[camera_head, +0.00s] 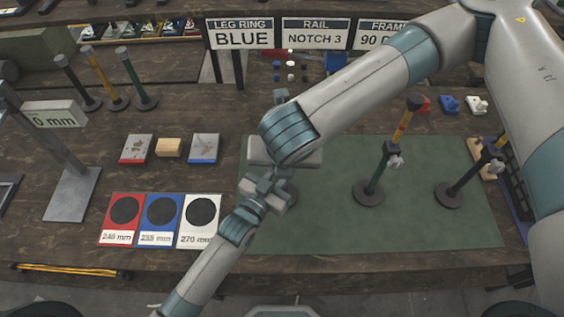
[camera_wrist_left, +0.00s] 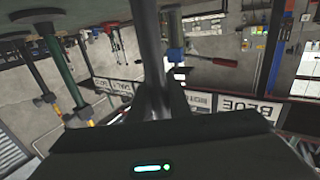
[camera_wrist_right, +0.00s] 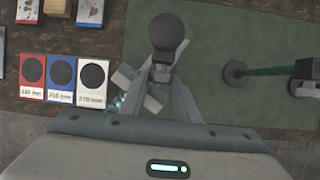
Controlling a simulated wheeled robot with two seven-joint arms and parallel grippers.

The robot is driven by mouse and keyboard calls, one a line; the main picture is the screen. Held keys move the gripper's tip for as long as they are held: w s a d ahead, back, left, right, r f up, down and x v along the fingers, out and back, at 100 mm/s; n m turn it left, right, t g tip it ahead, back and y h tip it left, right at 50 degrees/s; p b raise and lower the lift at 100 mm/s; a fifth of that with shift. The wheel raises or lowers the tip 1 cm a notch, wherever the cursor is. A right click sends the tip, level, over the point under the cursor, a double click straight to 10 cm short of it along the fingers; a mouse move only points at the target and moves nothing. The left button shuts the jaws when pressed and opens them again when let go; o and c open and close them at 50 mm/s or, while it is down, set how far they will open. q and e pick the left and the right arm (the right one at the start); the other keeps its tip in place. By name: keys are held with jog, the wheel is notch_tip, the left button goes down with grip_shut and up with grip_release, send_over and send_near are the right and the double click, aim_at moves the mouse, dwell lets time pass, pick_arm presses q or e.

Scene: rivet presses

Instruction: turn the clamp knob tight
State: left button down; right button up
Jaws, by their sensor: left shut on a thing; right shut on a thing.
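Three stands with round dark bases stand on the green mat (camera_head: 440,235). My left gripper (camera_head: 268,188) is shut on this post. My right gripper (camera_wrist_right: 163,72) is over the same stand, shut on a small part just below a dark rounded top (camera_wrist_right: 166,30). This part appears to be the clamp knob, but the fingers mostly hide it. The other stands carry grey clamps (camera_head: 394,160) (camera_head: 496,165).
Red, blue and white marked pads (camera_head: 161,240) lie left of the mat. Small blocks (camera_head: 168,147) lie behind them. Several loose posts (camera_head: 104,75) stand at the back left. Signs (camera_head: 317,33) stand at the back. The mat's front right is clear.

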jog(key=shift+d+y, duration=0.15)
jog(key=shift+y, duration=0.15)
jog(key=shift+d+f+m+t+y, duration=0.25)
jog(key=shift+f+m+t+y, duration=0.6)
jog(key=shift+y, duration=2.4)
jog(key=shift+d+f+m+t+y, duration=0.25)
jog(key=shift+m+t+y, duration=1.2)
jog(key=shift+y, duration=1.85)
jog(key=shift+d+f+m+t+y, duration=0.25)
jog(key=shift+f+m+t+y, duration=0.4)
jog(key=shift+m+y, duration=1.75)
jog(key=shift+s+r+n+y, duration=0.1)
jog(key=shift+n+y, duration=0.8)
jog(key=shift+y, duration=0.05)
jog(key=o, duration=1)
jog(key=shift+o, duration=0.2)
jog(key=shift+d+n, duration=0.1)
jog(key=shift+n, duration=0.2)
